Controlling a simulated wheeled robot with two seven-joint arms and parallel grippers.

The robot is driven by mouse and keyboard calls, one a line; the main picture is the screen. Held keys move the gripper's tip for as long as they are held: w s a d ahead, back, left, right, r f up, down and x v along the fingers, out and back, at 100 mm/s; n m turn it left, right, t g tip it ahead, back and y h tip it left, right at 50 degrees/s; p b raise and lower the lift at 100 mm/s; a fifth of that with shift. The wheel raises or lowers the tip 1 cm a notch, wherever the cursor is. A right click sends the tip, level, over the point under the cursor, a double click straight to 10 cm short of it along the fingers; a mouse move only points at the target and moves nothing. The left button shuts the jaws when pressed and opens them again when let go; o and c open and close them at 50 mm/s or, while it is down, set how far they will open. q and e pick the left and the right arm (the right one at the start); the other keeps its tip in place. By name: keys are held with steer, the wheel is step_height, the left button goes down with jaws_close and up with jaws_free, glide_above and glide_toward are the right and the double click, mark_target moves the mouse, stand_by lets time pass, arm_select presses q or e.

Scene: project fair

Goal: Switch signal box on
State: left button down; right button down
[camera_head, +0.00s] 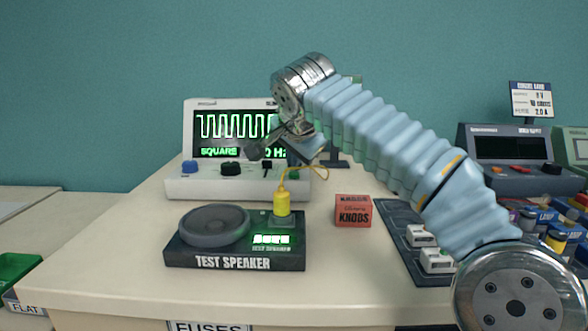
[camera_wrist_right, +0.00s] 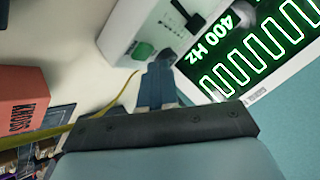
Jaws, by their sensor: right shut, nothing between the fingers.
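The signal box (camera_head: 210,188) is a white unit at the back of the table with an upright screen (camera_head: 235,122). The screen is lit and shows a green square wave, "SQUARE" and a partly covered "Hz" reading. The wrist view shows "400 Hz" on the screen (camera_wrist_right: 262,50) and a black lever (camera_wrist_right: 186,14) on the white box. My right gripper (camera_head: 256,147) is in front of the screen's lower right, above the controls. Its fingers (camera_wrist_right: 158,68) are together and empty, pointing at the box near a green round part (camera_wrist_right: 143,50). My left gripper is not in view.
A black test speaker (camera_head: 185,256) with a lit green display stands in front. A yellow plug (camera_head: 282,203) sits on it, its cable running toward the box. A red knobs box (camera_head: 353,211) and a dark tray (camera_head: 405,250) are at right. The table's front left is clear.

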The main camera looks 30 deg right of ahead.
mark_target(295, 175)
step_height(295, 175, up, 6)
steer(key=p, duration=0.5)
stand_by(0.6)
